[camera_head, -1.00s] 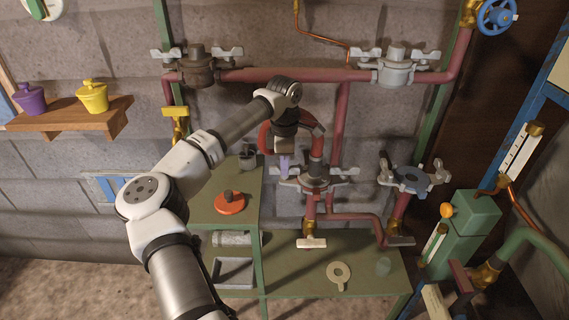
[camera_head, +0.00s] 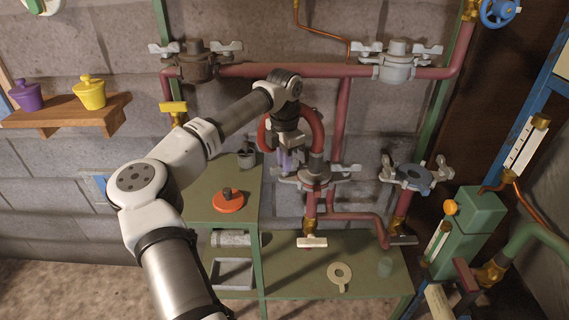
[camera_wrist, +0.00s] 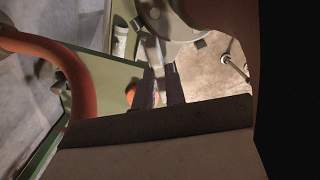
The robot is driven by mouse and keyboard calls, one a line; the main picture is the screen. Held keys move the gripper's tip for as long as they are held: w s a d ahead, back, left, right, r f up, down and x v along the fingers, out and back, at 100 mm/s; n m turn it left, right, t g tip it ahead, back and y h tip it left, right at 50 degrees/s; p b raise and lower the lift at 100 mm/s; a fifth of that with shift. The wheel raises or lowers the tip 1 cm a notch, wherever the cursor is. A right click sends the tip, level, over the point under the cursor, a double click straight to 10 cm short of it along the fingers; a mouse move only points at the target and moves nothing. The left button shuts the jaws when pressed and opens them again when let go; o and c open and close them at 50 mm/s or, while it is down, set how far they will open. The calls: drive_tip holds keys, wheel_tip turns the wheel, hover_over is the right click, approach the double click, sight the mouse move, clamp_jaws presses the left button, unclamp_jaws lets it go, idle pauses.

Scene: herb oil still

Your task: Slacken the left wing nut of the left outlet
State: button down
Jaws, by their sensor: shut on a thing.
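The left outlet (camera_head: 316,184) is a grey round flange with a red U-shaped pipe (camera_head: 318,130) rising from it, on the lower red pipework. Its right wing nut (camera_head: 345,170) shows clear of my gripper.
The red pipe's bend passes close beside my gripper. The right outlet (camera_head: 413,178) stands open-topped at the right with its own wing nuts. A red-orange disc with a knob (camera_head: 229,202) lies on the green bench; a pale ring (camera_head: 340,275) lies on the lower shelf.

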drive_tip(key=n+b, duration=0.2)
drive_tip(key=n, duration=0.4)
drive_tip(key=shift+n, duration=0.3)
drive_tip(key=n+b, duration=0.1)
drive_tip(key=n, duration=0.4)
drive_tip(key=shift+n, duration=0.4)
drive_tip(key=c, duration=1.5)
unclamp_jaws()
drive_tip(key=shift+o, duration=0.2)
wheel_tip(320, 180, up, 14)
drive_tip(key=b, duration=0.1)
drive_tip(key=shift+b, duration=0.35)
drive_tip(key=shift+f, duration=0.1)
